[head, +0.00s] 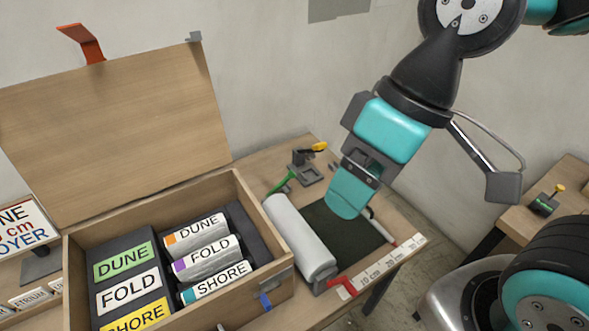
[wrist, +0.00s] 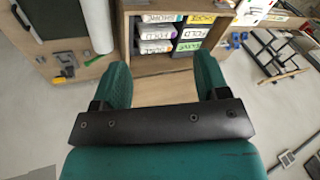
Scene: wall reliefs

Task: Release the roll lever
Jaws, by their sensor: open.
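A white roll (head: 299,238) lies on the wooden bench beside a dark mat (head: 345,236). A red lever (head: 340,284) sits at the roll's near end, and a green lever (head: 282,180) slants up near its far end. I cannot tell which of them is the roll lever. My gripper (head: 347,208) hangs above the mat, to the right of the roll, apart from both levers. In the wrist view my gripper (wrist: 160,68) has its two teal fingers wide apart with nothing between them.
An open wooden box (head: 258,215) at left holds labelled rolls (head: 202,256) and labelled panels (head: 125,262); its lid (head: 115,130) stands raised behind. A grey bracket with a yellow-tipped handle (head: 312,165) is at the back of the bench. A second table (head: 553,205) stands at right.

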